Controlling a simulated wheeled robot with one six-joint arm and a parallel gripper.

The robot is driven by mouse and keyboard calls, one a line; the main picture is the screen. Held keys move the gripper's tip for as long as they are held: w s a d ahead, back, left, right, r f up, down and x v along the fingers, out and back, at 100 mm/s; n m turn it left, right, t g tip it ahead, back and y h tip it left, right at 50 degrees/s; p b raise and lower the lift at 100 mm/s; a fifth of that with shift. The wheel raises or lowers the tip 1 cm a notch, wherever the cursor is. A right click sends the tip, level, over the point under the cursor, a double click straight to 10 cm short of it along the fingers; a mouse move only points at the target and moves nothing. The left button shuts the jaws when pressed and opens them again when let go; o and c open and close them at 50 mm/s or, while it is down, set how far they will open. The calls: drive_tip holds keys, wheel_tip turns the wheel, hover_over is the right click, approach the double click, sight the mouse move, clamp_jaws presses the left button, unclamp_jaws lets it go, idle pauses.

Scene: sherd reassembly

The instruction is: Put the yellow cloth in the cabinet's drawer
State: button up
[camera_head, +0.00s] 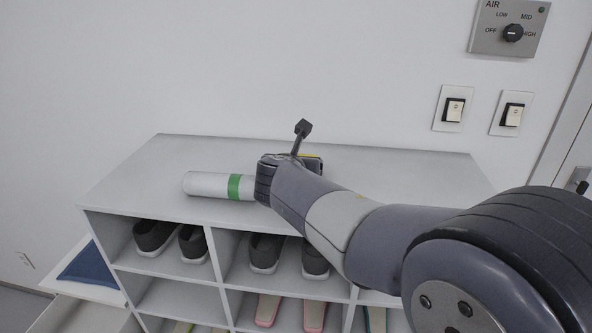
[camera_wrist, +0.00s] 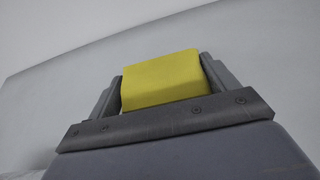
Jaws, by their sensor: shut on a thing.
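The yellow cloth (camera_wrist: 162,82) is a folded, block-like bundle between the two fingers of my gripper (camera_wrist: 160,72) in the wrist view. My gripper is shut on it. In the head view only a thin yellow strip of the cloth (camera_head: 311,155) shows past my wrist, over the cabinet top (camera_head: 400,165). My gripper's fingers are hidden there by my arm. I cannot tell whether the cloth touches the top. A white drawer-like compartment (camera_head: 95,318), partly cut off by the frame, stands open at the lower left.
A white cylinder with a green band (camera_head: 210,185) lies on the cabinet top, left of my wrist. Dark shoes (camera_head: 155,237) and pale slippers (camera_head: 268,308) fill cubbies below. A blue folded item (camera_head: 92,266) lies at the left. Switches (camera_head: 454,109) are on the wall.

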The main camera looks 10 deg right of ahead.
drive_tip(key=shift+f, duration=0.4)
drive_tip(key=shift+f, duration=0.15)
drive_tip(key=o, duration=0.9)
